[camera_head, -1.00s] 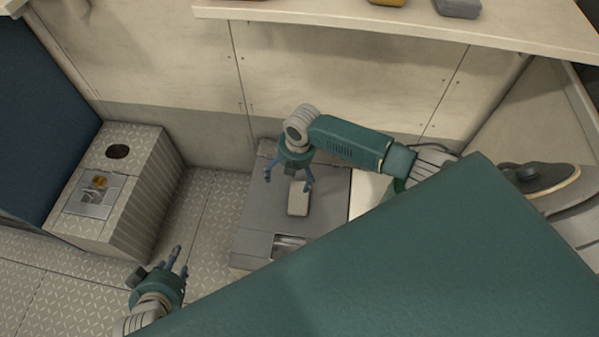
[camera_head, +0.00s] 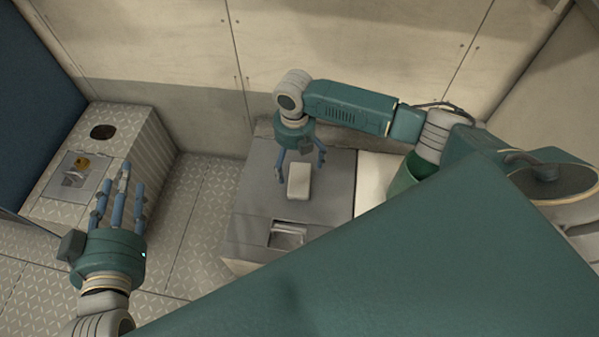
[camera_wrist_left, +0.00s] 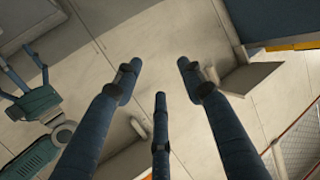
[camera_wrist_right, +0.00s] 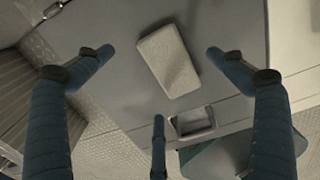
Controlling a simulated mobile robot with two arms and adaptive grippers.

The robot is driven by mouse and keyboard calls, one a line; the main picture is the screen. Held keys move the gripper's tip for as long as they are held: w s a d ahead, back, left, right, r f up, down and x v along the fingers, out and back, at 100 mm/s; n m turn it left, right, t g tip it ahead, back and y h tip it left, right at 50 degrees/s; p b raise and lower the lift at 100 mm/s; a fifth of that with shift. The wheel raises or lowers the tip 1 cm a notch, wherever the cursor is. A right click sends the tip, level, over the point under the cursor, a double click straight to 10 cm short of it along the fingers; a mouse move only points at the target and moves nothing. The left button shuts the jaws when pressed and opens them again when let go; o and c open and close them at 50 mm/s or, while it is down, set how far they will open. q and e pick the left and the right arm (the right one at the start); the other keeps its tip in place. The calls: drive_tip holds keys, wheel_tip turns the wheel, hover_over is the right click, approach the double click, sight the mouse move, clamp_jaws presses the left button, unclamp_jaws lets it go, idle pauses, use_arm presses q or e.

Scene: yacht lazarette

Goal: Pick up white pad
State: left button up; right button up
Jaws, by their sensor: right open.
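The white pad (camera_head: 299,182) lies flat on the grey box top (camera_head: 258,200), near a recessed latch. My right gripper (camera_head: 300,160) is above and just behind the pad, fingers pointing down. In the right wrist view the pad (camera_wrist_right: 168,61) lies between the spread fingers, apart from them, and the right gripper (camera_wrist_right: 158,80) is open and empty. My left gripper (camera_head: 119,195) is at the lower left with its fingers pointing up and apart. In the left wrist view the left gripper (camera_wrist_left: 160,85) is open with nothing between its fingers.
A recessed latch (camera_head: 287,233) is on the grey box. A green cylinder (camera_head: 408,178) stands at its right. Patterned floor (camera_head: 187,215) is clear between the boxes.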

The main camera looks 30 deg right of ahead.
sight(295, 176)
drive_tip(key=shift+f, duration=0.5)
drive_tip(key=shift+s+a+f+b, duration=0.2)
drive_tip(key=shift+f+b, duration=0.2)
drive_tip(key=shift+f, duration=0.25)
drive_tip(key=shift+s+a+f+b, duration=0.15)
drive_tip(key=shift+f+b, duration=0.25)
drive_tip(key=shift+f, duration=0.2)
wheel_tip(295, 176, down, 2)
drive_tip(key=shift+d+f+b, duration=0.1)
drive_tip(key=shift+b, duration=0.4)
use_arm(q)
wheel_tip(295, 176, up, 15)
drive_tip(key=s+d+t+h, duration=0.1)
drive_tip(key=t+h, duration=0.1)
drive_tip(key=t, duration=0.5)
drive_tip(key=shift+d+f+h, duration=0.15)
drive_tip(key=shift+d+h, duration=0.15)
use_arm(e)
drive_tip(key=shift+f, duration=0.1)
drive_tip(key=c, duration=1)
